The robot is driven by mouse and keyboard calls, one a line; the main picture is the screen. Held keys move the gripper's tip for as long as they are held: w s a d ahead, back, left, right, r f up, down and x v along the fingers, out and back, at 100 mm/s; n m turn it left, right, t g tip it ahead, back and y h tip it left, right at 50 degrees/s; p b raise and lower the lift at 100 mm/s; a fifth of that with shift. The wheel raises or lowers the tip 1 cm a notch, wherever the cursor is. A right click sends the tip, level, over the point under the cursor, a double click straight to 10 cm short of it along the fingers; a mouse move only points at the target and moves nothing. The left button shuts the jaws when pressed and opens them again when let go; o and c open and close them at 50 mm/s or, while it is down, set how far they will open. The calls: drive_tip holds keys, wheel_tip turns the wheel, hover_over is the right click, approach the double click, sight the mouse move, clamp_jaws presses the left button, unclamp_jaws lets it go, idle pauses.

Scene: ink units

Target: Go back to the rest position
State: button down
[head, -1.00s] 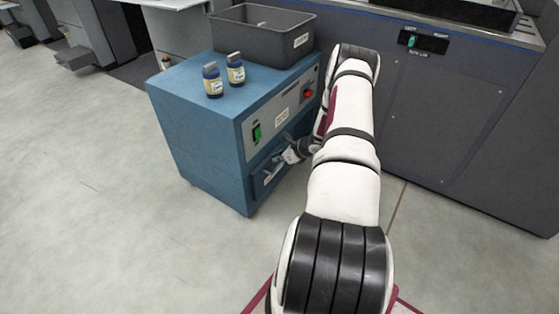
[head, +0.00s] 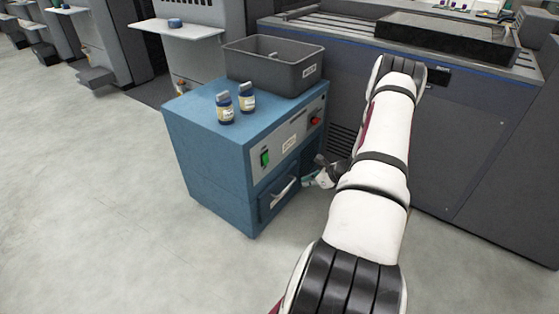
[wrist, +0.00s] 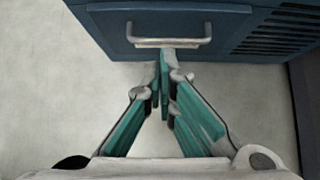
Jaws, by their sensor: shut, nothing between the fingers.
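My gripper (wrist: 163,85) has teal finger pads, and in the wrist view its fingertips are together with nothing between them. In the head view my gripper (head: 310,180) is partly hidden by my arm, just right of the blue cabinet (head: 205,165). A drawer front (head: 266,207) with a silver handle (head: 284,192) is low on the cabinet's face. In the wrist view the handle (wrist: 170,42) lies beyond the fingertips, and the fingers are not around it. The drawer looks closed.
A large dark machine (head: 480,130) stands behind and right of my arm. Open grey floor (head: 100,200) lies to the left and in front.

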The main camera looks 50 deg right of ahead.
drive_tip(key=w+a+r+n+y, duration=0.2)
drive_tip(key=w+a+r+n, duration=0.4)
drive_tip(key=r, duration=0.4)
drive_tip(key=w+a+r+n+y, duration=0.2)
drive_tip(key=w+a+r+n, duration=0.15)
drive_tip(key=a+r, duration=0.5)
drive_tip(key=s+a+r+n+g+y, duration=0.25)
drive_tip(key=a+r+n+g, duration=0.25)
drive_tip(key=a+r+n, duration=1.05)
drive_tip(key=s+a+r+n+g+h, duration=0.1)
drive_tip(key=s+a+r+g, duration=0.1)
drive_tip(key=s+a+r, duration=0.45)
drive_tip(key=s+a+r+n+g+h, duration=0.1)
drive_tip(key=s+a+r+n+h, duration=0.15)
drive_tip(key=s+a, duration=0.65)
drive_tip(key=s+n+h, duration=0.4)
drive_tip(key=s+n, duration=0.2)
drive_tip(key=s, duration=1)
wheel_tip(320, 180, up, 33)
drive_tip(key=t+p, duration=0.3)
drive_tip(key=p, duration=2.7)
drive_tip(key=shift+w+d+f, duration=0.15)
drive_tip(key=shift+w+d, duration=0.05)
drive_tip(key=shift+w, duration=0.05)
drive_tip(key=shift+n, duration=0.25)
